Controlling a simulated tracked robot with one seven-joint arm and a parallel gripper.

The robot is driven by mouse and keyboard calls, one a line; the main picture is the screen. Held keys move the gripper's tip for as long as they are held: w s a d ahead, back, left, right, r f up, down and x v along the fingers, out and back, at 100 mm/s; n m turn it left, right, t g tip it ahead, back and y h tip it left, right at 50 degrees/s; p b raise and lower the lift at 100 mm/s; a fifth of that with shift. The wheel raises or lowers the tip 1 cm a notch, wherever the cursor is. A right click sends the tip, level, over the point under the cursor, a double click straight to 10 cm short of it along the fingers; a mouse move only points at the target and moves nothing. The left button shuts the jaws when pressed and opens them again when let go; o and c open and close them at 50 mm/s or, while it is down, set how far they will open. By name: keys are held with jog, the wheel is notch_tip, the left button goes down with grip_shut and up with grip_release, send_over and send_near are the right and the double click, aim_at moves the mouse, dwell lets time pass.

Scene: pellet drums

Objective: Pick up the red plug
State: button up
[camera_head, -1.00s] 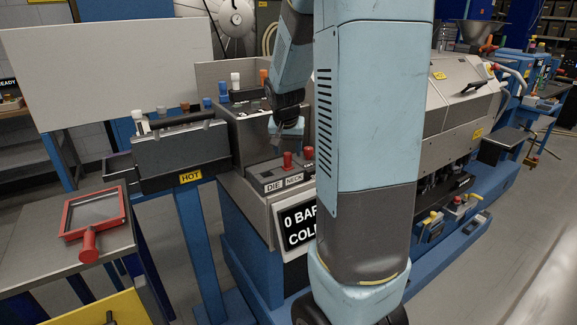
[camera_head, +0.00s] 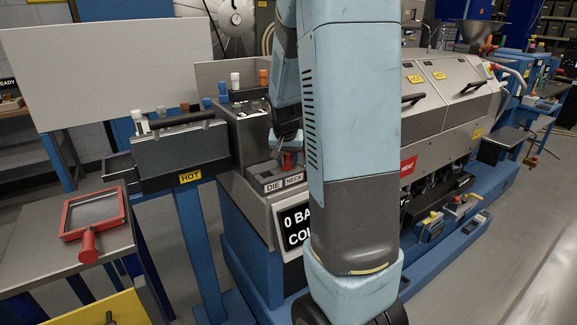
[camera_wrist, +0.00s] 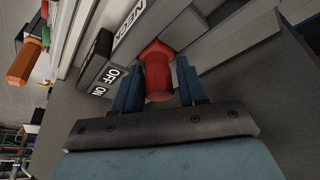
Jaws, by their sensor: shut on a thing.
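The red plug (camera_wrist: 157,72) sits between the two blue fingers of my gripper (camera_wrist: 160,88) in the wrist view. The fingers are closed on its sides. In the head view the red plug (camera_head: 287,161) shows as a small red shape just above the panel with the DIE and NECK labels (camera_head: 284,182). My gripper (camera_head: 286,150) reaches down over it there, partly hidden by my arm. I cannot tell whether the plug is still seated in the panel.
A grey box marked HOT (camera_head: 182,157) stands left of the panel. Several coloured plugs (camera_head: 235,80) stand on the block behind. A red-framed screen (camera_head: 93,214) lies on the left table. A black-and-white display (camera_head: 295,225) is below the panel.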

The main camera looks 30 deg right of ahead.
grip_shut()
